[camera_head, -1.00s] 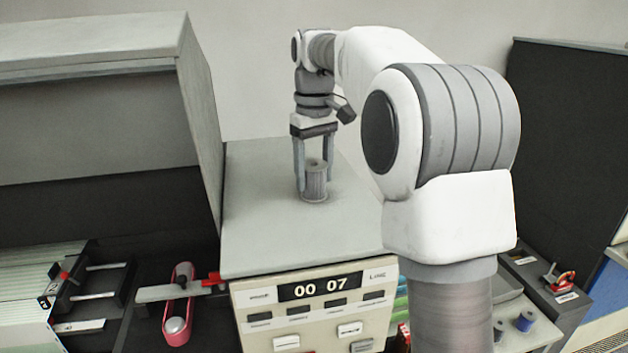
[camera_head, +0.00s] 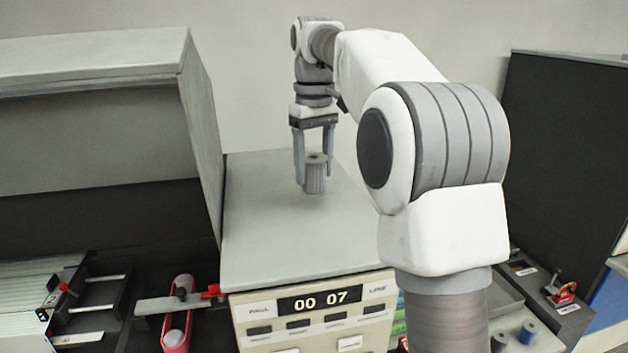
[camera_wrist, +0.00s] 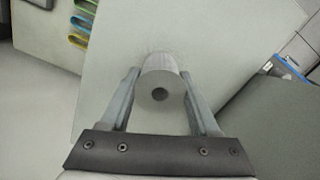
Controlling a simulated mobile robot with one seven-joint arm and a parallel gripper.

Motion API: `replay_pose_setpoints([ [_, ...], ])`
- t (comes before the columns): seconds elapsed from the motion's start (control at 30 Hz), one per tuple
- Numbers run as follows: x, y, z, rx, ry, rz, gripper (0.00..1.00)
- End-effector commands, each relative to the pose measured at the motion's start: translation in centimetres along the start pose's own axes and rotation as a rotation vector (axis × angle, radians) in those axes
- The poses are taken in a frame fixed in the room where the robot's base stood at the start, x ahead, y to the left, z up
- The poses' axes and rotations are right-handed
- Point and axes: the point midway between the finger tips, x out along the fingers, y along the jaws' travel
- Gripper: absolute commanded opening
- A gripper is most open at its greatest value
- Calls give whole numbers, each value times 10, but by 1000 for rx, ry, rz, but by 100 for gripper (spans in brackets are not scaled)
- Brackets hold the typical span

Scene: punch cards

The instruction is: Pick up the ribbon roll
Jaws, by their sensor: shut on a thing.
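The grey ribbon roll (camera_head: 315,176) is upright between the two fingers of my gripper (camera_head: 312,184), above the flat grey top of the machine (camera_head: 275,240). It appears to be held a little clear of that top, though the gap is hard to judge. In the wrist view the roll (camera_wrist: 160,86) shows end-on with a dark centre hole. A finger of my gripper (camera_wrist: 160,76) lies on each side of it, shut on it.
A tall grey cabinet (camera_head: 95,120) stands close on the left. A dark panel (camera_head: 560,150) stands on the right. Card trays (camera_head: 40,300) and a pink-red device (camera_head: 178,325) lie at the lower left. Blue spools (camera_head: 528,332) are at the lower right.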

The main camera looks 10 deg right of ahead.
Motion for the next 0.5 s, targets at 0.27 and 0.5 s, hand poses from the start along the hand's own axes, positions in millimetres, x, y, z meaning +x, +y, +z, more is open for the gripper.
replay_pose_setpoints([
  [0.27,-37,-9,64,2,4,2,0],
  [0.5,-61,-15,102,0,2,1,0],
])
